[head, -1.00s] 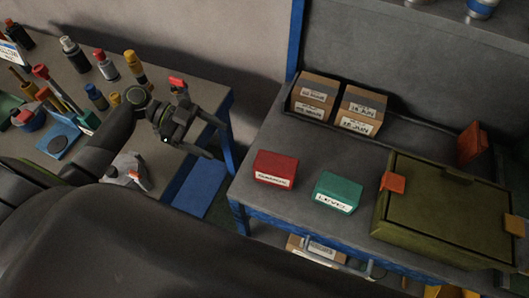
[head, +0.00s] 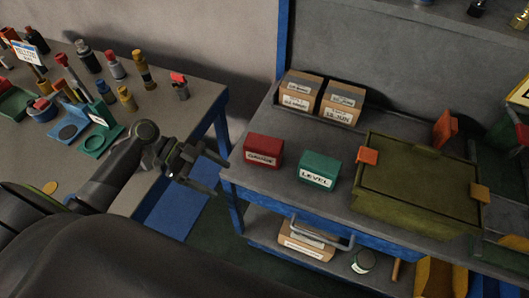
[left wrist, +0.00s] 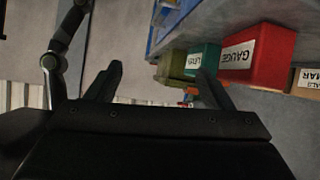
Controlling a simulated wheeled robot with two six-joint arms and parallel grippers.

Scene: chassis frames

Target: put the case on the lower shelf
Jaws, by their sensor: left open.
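The olive case (head: 415,185) with orange latches lies flat on the top of the blue-framed cart (head: 240,180), at the right. A red GAUGE box (head: 263,150) and a green LEVEL box (head: 319,170) stand left of it. The lower shelf (head: 262,227) is partly visible under the cart top. My left gripper (head: 220,176) is open and empty, in the gap left of the cart's near left corner. In the left wrist view its fingers (left wrist: 160,85) are apart, with the red box (left wrist: 257,55), green box (left wrist: 203,57) and olive case (left wrist: 172,65) beyond. My right gripper is out of view.
The lower shelf holds a cardboard box (head: 306,246), a round tin (head: 362,262) and yellow items (head: 432,275). Cardboard boxes (head: 342,102) stand at the back of the top. A workbench (head: 190,115) with bottles is left.

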